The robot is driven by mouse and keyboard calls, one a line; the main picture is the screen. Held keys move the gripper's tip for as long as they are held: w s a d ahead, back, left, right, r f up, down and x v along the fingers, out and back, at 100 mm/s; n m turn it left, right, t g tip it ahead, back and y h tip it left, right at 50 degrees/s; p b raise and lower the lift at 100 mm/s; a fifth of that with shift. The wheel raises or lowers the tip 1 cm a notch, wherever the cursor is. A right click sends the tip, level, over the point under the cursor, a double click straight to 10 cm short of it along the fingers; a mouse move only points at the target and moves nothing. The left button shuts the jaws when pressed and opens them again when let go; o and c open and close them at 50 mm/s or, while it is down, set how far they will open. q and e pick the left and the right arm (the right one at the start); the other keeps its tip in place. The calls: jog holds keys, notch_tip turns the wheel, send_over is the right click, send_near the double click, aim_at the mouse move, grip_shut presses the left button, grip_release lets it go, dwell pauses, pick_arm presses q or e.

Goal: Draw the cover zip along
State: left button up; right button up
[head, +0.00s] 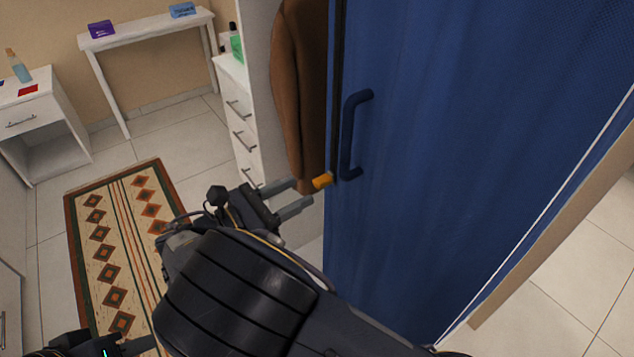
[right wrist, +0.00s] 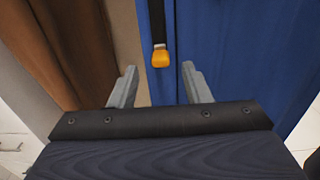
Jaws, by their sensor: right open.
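A blue fabric wardrobe cover (head: 450,170) hangs at the right, with a dark zip strip (head: 339,80) along its left edge. The orange zip pull (head: 322,181) sits at the strip's lower end. In the right wrist view, the pull (right wrist: 160,58) hangs centred between the fingers and just beyond their tips. My right gripper (head: 303,193) is open and empty just left of the pull; its parted fingers also show in the right wrist view (right wrist: 160,85). My left gripper (head: 100,346) is partly cut off at the bottom left; its jaws are not clear.
A dark blue handle (head: 350,135) is on the cover, right of the zip. A brown coat (head: 300,90) hangs left of it. White drawers (head: 240,125), a console table (head: 150,27), a nightstand (head: 30,110) and a patterned rug (head: 120,250) lie further left.

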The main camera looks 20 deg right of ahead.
aim_at(315, 183)
jog(key=x, duration=0.5)
jog(key=shift+d, duration=0.2)
grip_shut()
